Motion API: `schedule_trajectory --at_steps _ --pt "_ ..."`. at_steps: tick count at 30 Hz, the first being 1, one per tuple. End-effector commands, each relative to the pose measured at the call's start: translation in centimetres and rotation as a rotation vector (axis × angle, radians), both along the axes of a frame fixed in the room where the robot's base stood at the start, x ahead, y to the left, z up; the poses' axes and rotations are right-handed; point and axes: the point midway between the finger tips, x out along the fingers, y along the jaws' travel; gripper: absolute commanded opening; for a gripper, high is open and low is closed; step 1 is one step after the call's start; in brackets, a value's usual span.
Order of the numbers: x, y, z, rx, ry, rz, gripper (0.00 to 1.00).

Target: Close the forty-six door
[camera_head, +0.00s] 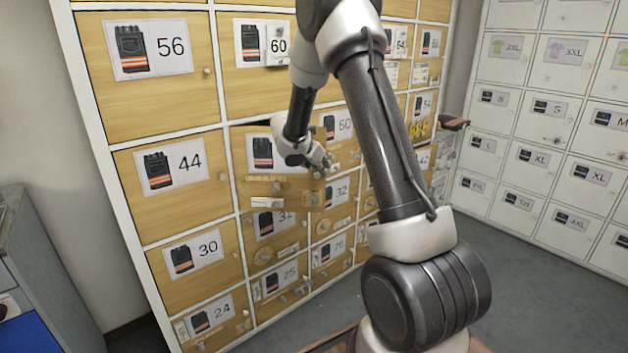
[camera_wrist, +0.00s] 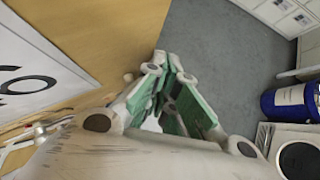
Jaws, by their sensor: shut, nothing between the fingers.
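A wooden locker door (camera_head: 262,175) with a glove picture stands between the doors marked 44 and 50. My arm hides its number in the head view. A dark gap shows along its top edge, so it looks slightly ajar. In the wrist view a wooden door face (camera_wrist: 95,35) fills the upper left, with part of a large dark digit on a white label. My gripper (camera_head: 325,167) is in front of this door's right side, near the 50 door. In the wrist view my gripper (camera_wrist: 168,72) is shut and empty, beside the wooden face. I cannot tell whether it touches.
Neighbouring doors are 44 (camera_head: 190,190), 56 (camera_head: 150,80), 60 (camera_head: 262,80), 50 (camera_head: 340,150) and 31 (camera_head: 270,240). White lockers (camera_head: 540,130) stand at the right. Grey floor (camera_head: 530,270) is clear between. A blue container (camera_wrist: 290,102) shows in the wrist view.

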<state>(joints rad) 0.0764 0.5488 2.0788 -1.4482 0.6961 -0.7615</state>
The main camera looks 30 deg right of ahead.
Motion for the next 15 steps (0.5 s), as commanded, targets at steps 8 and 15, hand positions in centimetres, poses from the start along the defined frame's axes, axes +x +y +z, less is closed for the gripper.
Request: schedule_trajectory --at_steps 8,15 --pt "7.2 -4.4 -0.1 -0.001 -0.001 0.252 0.0" --pt "12.8 -6.0 -0.1 -0.001 -0.001 0.438 0.0"
